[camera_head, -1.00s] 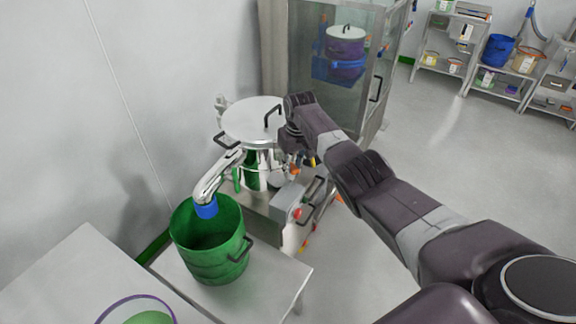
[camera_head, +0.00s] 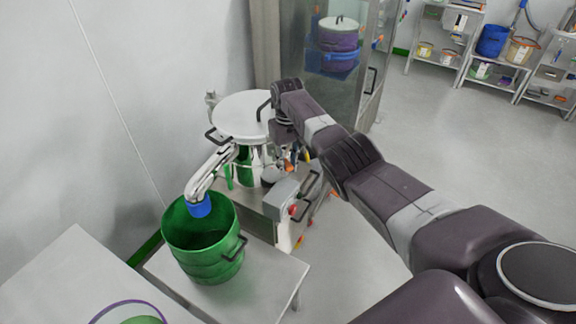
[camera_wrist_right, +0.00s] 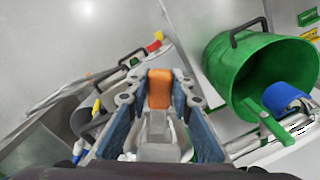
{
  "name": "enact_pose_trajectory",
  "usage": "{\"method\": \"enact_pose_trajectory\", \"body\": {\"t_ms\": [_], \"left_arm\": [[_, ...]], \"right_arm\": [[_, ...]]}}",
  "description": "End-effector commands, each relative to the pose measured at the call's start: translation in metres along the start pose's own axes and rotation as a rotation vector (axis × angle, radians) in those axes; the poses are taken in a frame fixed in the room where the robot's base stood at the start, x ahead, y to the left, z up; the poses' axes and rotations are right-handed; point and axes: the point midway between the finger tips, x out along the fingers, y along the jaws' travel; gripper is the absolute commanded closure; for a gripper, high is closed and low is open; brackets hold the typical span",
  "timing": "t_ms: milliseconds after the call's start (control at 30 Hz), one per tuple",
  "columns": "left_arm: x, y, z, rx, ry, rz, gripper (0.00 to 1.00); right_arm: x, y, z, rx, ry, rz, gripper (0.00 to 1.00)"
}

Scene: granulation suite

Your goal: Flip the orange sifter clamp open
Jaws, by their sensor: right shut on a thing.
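The orange sifter clamp (camera_wrist_right: 159,88) shows in the right wrist view as an orange tab above a grey metal piece. It sits between the two blue-grey fingers of my right gripper (camera_wrist_right: 158,100), which is shut on it. In the head view the right gripper (camera_head: 285,150) is at the right side of the steel sifter (camera_head: 243,115), just below its lid rim. My left gripper is not in view.
A steel spout (camera_head: 208,172) leads from the sifter down to a green bucket (camera_head: 203,262) on a low table (camera_head: 270,280). A control box (camera_head: 284,200) stands below the gripper. A glass-doored cabinet (camera_head: 368,70) is behind. The floor to the right is clear up to the shelves.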

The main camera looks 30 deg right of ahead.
Motion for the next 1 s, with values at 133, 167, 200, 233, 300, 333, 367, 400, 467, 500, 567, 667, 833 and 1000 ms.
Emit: {"method": "enact_pose_trajectory", "body": {"t_ms": [133,167,200,233,300,333,367,400,467,500,567,667,833,1000], "left_arm": [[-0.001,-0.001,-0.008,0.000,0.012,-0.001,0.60],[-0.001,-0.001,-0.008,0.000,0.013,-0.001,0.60],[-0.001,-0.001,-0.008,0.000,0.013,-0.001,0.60],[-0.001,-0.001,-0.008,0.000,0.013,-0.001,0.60],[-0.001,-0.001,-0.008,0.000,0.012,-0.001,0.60],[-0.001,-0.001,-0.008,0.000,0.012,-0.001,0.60],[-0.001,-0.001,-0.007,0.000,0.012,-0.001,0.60],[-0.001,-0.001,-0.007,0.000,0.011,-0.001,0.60],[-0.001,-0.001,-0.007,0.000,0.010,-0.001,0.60],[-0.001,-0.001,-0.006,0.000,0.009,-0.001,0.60],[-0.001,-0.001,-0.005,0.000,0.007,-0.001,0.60],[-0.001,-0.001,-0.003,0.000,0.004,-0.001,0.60],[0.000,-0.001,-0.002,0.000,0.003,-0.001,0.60],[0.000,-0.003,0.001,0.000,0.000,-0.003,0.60]], "right_arm": [[-0.013,0.001,-0.013,0.002,0.042,0.001,1.00],[-0.013,0.001,-0.013,0.002,0.042,0.001,1.00],[-0.013,0.001,-0.013,0.002,0.042,0.001,1.00],[-0.013,0.001,-0.013,0.002,0.042,0.001,1.00],[-0.013,0.001,-0.013,0.002,0.042,0.001,1.00],[-0.013,0.001,-0.013,0.002,0.042,0.001,1.00],[-0.013,0.001,-0.013,0.002,0.042,0.001,1.00],[-0.013,0.001,-0.013,0.002,0.042,0.001,1.00],[-0.013,0.001,-0.013,0.002,0.042,0.001,0.78],[-0.013,0.001,-0.013,0.002,0.041,0.001,0.74],[-0.013,0.000,-0.013,0.002,0.041,0.000,0.67],[-0.012,0.000,-0.011,0.001,0.036,0.000,0.61],[-0.009,0.000,-0.009,0.000,0.030,0.000,0.61],[-0.014,0.000,-0.009,-0.001,0.030,0.001,0.61]]}}
